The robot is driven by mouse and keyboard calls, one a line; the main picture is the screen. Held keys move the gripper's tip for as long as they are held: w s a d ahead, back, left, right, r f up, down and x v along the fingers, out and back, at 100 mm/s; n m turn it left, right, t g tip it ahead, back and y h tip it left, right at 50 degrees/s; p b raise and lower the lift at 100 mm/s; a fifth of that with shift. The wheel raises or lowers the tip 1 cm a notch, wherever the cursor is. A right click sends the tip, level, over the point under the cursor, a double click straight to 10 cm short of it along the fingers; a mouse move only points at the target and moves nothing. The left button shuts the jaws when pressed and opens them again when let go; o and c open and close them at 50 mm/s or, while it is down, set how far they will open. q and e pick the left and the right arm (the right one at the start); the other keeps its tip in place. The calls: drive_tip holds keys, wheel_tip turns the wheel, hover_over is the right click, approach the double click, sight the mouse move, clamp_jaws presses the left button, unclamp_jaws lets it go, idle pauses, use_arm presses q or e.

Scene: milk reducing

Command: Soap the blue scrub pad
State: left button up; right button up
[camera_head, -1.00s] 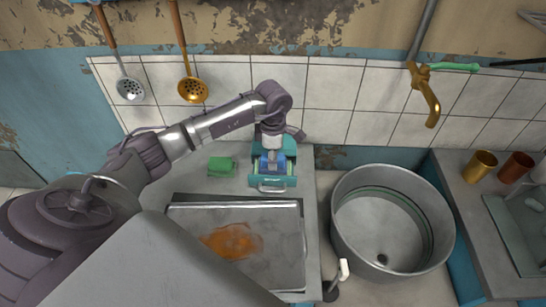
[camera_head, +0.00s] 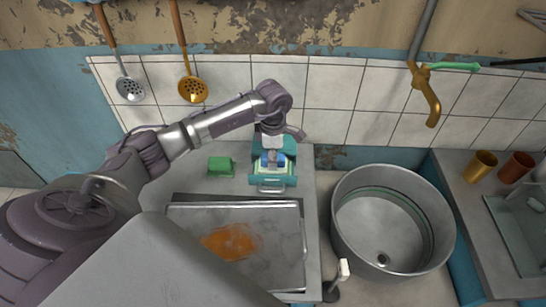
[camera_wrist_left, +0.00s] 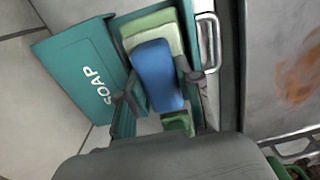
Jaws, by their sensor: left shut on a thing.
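The teal soap box (camera_head: 258,181) stands on the counter against the tiled wall, with its lid marked SOAP (camera_wrist_left: 80,75) open in the left wrist view. Light green soap (camera_wrist_left: 152,30) lies inside it. My left gripper (camera_head: 271,164) reaches down into the box and is shut on the blue scrub pad (camera_wrist_left: 157,75). In the wrist view the pad lies between the two fingers, over the soap. Whether pad and soap touch is unclear. The pad also shows in the head view (camera_head: 281,159). My right gripper is not in view.
A green sponge (camera_head: 221,166) lies left of the box. A metal tray (camera_head: 285,222) with an orange stain is in front. A round metal basin (camera_head: 340,225) stands right, below a brass tap (camera_head: 428,95). Metal cups (camera_head: 480,165) stand farther right.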

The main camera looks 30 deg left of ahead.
use_arm(q)
wheel_tip(320, 180, up, 2)
drive_tip(key=shift+p, duration=0.7)
drive_tip(key=shift+r+p, duration=1.35)
drive_tip(key=shift+r, duration=1.1)
